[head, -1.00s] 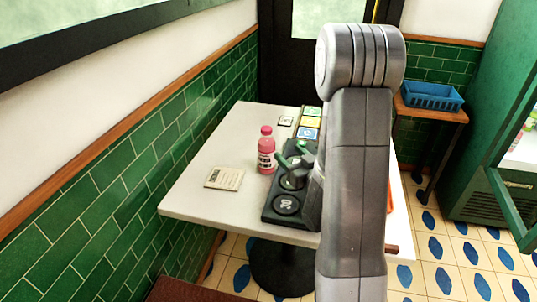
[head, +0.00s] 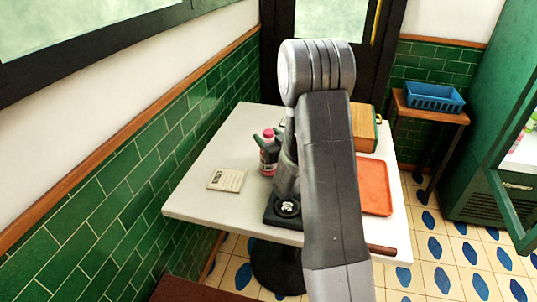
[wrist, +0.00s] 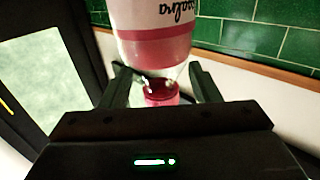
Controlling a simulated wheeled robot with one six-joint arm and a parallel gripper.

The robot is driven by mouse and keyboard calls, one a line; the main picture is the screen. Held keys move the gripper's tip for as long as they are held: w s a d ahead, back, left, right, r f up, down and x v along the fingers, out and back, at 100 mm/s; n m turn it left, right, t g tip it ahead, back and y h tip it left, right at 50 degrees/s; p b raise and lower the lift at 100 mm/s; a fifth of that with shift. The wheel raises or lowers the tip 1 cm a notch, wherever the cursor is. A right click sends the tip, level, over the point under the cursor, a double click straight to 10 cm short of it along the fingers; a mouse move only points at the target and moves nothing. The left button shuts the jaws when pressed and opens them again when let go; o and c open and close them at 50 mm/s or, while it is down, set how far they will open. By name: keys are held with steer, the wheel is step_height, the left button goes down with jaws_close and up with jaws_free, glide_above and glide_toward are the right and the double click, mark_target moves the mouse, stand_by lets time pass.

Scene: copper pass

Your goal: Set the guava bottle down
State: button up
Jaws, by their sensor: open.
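The guava bottle (head: 266,167) is pink with a pale label and a pink cap. It stands upright on the white table (head: 213,203), left of the black board with round pads (head: 286,207). My gripper (head: 269,144) is at the bottle's upper part and hides some of it. In the wrist view the bottle (wrist: 155,42) appears upside down, with its neck between the two fingers. My gripper (wrist: 158,77) is open there, one finger on each side, with gaps visible beside the neck.
A cream card (head: 227,180) lies left of the bottle. An orange tray (head: 376,190) and a wooden box (head: 364,128) are on the table's right side. A blue basket (head: 433,98) sits on a side table. My arm hides the table's middle.

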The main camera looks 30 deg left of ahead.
jaws_close()
steer(key=shift+r, duration=0.15)
